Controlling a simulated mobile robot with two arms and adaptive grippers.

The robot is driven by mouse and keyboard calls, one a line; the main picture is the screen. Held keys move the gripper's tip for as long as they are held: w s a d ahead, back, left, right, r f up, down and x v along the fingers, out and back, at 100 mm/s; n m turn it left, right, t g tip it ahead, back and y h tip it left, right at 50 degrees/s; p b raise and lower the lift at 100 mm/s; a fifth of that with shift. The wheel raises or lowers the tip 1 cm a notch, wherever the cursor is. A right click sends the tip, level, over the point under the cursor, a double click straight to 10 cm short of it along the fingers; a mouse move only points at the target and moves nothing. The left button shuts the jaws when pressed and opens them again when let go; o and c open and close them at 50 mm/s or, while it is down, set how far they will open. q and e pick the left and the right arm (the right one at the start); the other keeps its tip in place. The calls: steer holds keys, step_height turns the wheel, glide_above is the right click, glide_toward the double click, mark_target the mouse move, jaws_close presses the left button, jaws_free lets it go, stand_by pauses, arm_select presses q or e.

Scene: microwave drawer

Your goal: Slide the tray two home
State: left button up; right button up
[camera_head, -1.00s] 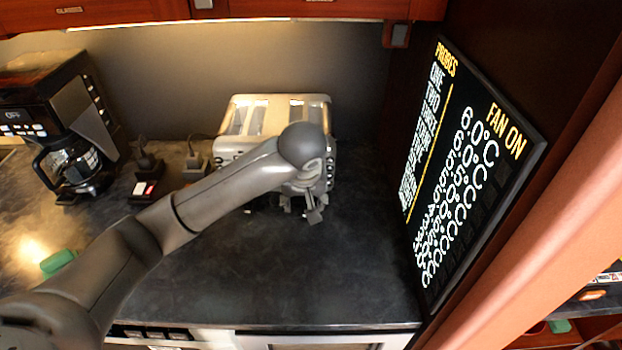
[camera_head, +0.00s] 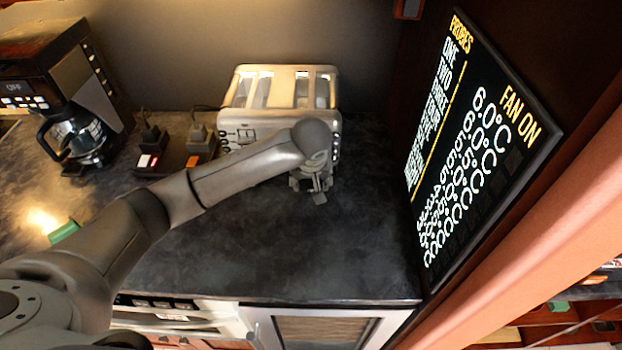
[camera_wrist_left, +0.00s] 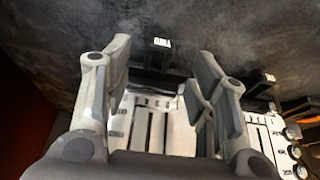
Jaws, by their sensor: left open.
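The silver toaster (camera_head: 278,100) stands at the back of the dark counter. In the left wrist view, two black tray-like pieces with white labels stick out at the base of its front (camera_wrist_left: 142,125): one (camera_wrist_left: 160,50) in line with the gap between my fingers, the other (camera_wrist_left: 262,86) to the right. The labels are too small to read, so I cannot tell which is tray two. My left gripper (camera_head: 312,189) is open and empty in front of the toaster, pointing down; its fingers also show in the left wrist view (camera_wrist_left: 162,62). Contact cannot be told. My right gripper is not in view.
A coffee maker (camera_head: 75,150) stands at the left, with small switch boxes (camera_head: 165,162) beside the toaster. A green block (camera_head: 63,231) lies at front left. A display panel (camera_head: 480,150) borders the right. The counter's front middle (camera_head: 270,255) is clear.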

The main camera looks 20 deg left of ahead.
mark_target(311, 187)
arm_select(q)
steer(key=shift+x, duration=1.75)
steer(key=c, duration=1.1)
steer(key=shift+w+a+r+p, duration=0.1)
steer(key=shift+w+a+p, duration=0.1)
steer(key=shift+w+p, duration=0.15)
steer(key=shift+c, duration=0.2)
steer(key=shift+w, duration=0.3)
steer(key=shift+r, duration=0.15)
